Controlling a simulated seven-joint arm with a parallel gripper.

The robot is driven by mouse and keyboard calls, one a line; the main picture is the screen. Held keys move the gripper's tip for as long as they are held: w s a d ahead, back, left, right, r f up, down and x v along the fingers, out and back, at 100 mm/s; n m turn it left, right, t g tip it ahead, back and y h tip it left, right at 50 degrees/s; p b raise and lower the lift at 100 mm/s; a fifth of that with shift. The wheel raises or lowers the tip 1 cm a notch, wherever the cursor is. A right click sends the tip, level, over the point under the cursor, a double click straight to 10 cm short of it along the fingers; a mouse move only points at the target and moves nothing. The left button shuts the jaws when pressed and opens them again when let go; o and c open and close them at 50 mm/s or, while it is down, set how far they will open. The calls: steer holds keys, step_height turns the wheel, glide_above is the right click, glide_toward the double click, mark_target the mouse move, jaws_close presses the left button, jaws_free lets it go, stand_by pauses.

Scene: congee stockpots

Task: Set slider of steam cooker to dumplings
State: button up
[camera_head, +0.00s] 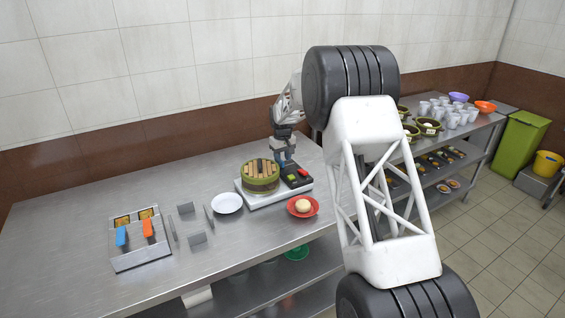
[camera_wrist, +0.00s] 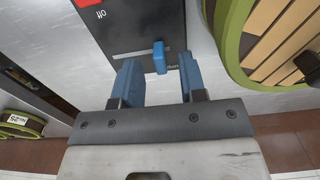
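The steam cooker (camera_head: 277,196) stands on the steel table with a dark control panel on its right side. In the wrist view the panel (camera_wrist: 121,24) shows a red button (camera_wrist: 88,3) beside the word "off" and a blue slider knob (camera_wrist: 159,57). The knob sits near the end of the panel closest to my gripper, with small, partly hidden lettering beside it. My gripper (camera_wrist: 158,76) is open, with one blue finger on each side of the knob and visible gaps. Contact is not visible. In the head view my gripper (camera_head: 283,155) is over the panel's far end.
A red plate (camera_head: 303,207) with a bun and a white plate (camera_head: 227,203) stand nearby. A fryer unit (camera_head: 140,244) is at the left. The table's back left is clear.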

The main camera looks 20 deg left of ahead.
mark_target(283, 162)
steer(key=shift+r, duration=2.55)
